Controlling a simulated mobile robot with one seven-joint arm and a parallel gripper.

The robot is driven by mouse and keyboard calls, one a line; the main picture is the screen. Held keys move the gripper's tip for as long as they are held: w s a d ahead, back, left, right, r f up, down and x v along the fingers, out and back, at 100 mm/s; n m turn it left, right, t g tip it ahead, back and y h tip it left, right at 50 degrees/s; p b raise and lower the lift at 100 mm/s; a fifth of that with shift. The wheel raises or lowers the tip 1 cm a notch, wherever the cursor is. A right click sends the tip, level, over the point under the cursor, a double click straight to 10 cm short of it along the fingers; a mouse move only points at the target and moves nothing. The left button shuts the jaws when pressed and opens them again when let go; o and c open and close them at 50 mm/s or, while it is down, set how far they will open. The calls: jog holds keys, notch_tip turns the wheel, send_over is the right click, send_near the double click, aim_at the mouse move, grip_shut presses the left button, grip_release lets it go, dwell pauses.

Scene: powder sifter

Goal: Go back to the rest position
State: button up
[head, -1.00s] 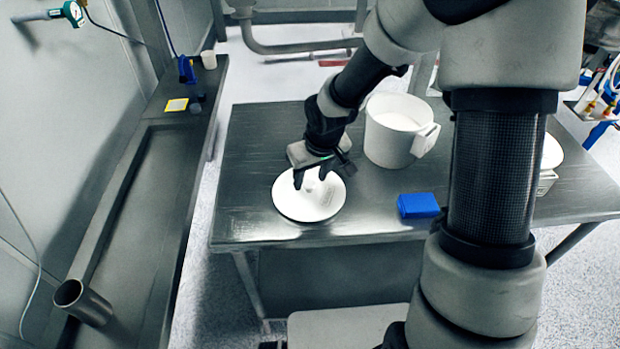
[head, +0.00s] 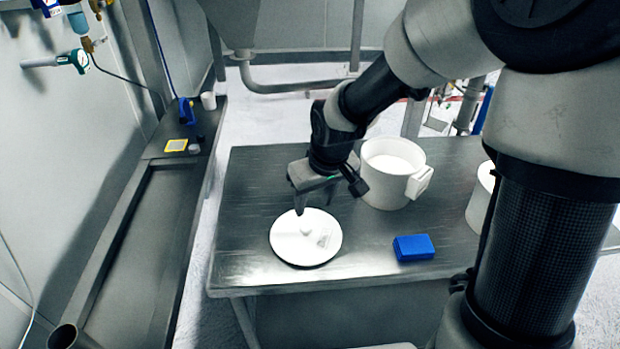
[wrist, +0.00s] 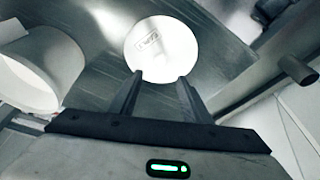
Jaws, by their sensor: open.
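My gripper (head: 301,207) is above the steel table, over the back part of a round white lid (head: 306,243) with a small knob. The lid lies flat on the table. In the wrist view my gripper (wrist: 157,80) shows two separated fingers with nothing between them. The white lid (wrist: 161,48) lies beyond the fingertips there, with a label on its surface. The gripper is open and empty, apart from the lid as far as I can tell.
The steel table (head: 350,260) carries a white bucket (head: 392,185) with a handle, just right of my wrist. A blue box (head: 413,247) lies right of the lid. Another white container (head: 481,197) stands at the right, partly hidden by my arm. A trough bench (head: 135,240) runs along the left wall.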

jog(key=s+d+r+m+t+h+p, duration=0.1)
jog(key=s+d+r, duration=0.15)
jog(key=r, duration=0.45)
jog(key=s+d+r+m+t+h, duration=0.1)
jog(key=s+d+r, duration=0.1)
jog(key=d+r, duration=0.35)
jog(key=s+r+m+p, duration=0.1)
jog(key=s+r, duration=0.2)
jog(key=s, duration=0.4)
jog(key=s+r+m+p, duration=0.1)
jog(key=s+r, duration=0.3)
jog(key=s, duration=0.3)
jog(key=shift+s+d+r+m+y, duration=0.2)
jog(key=shift+s+d+m+y, duration=0.05)
jog(key=shift+s+m+y, duration=0.05)
